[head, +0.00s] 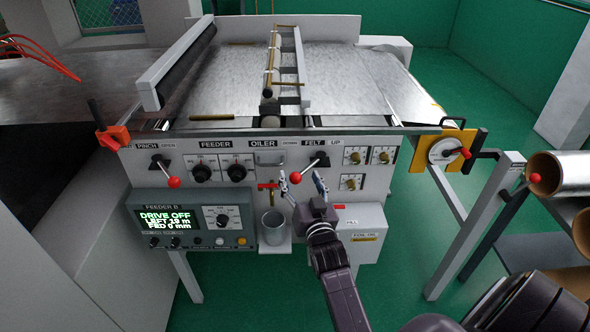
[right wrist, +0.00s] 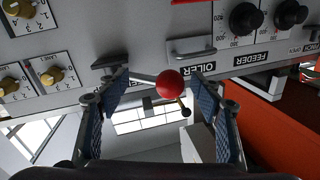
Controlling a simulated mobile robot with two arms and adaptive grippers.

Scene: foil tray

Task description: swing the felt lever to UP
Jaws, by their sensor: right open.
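The felt lever (head: 307,168) is on the front panel under the FELT label (head: 313,143). Its arm slopes down and left, away from the UP label (head: 336,143), and ends in a red ball knob (head: 295,177). My right gripper (head: 302,181) is open in front of the panel, with the knob between its fingertips in the picture. In the right wrist view the red knob (right wrist: 168,84) shows between the two blue-padded fingers (right wrist: 162,92), with gaps on both sides. The lever's shaft runs left from it to the dark pivot. My left gripper is out of view.
Left of the lever are a red-handled valve (head: 268,186) and a metal cup (head: 272,226) on a bracket. Brass knobs (head: 354,156) are close on the right. A similar pinch lever (head: 173,182) is farther left. A white box (head: 362,235) hangs below right.

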